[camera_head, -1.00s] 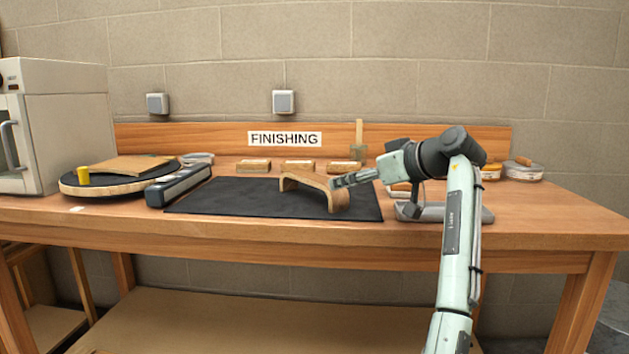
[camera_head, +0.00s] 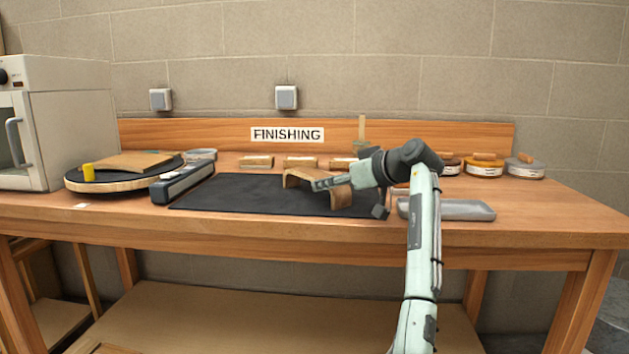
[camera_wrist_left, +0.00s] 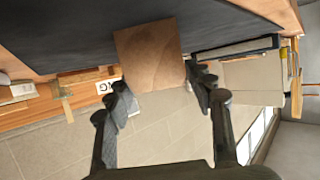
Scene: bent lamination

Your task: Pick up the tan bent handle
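The tan bent handle (camera_head: 341,198) rests on the black mat like a low arch, its right leg nearest. It also fills the upper middle of the left wrist view (camera_wrist_left: 150,55). My left gripper (camera_head: 318,185) reaches in from the right over the handle in the head view. In the left wrist view its two fingers (camera_wrist_left: 160,88) stand apart, one at either side edge of the handle. I cannot tell whether they touch it. My right gripper is in neither view.
The black mat (camera_head: 230,193) lies on the wooden bench (camera_head: 270,232). A grey tray (camera_head: 460,210) and several lidded tins (camera_head: 485,168) are at right. A turntable (camera_head: 100,185) and a grey-black block (camera_head: 180,183) stand at left, beside an oven (camera_head: 70,120).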

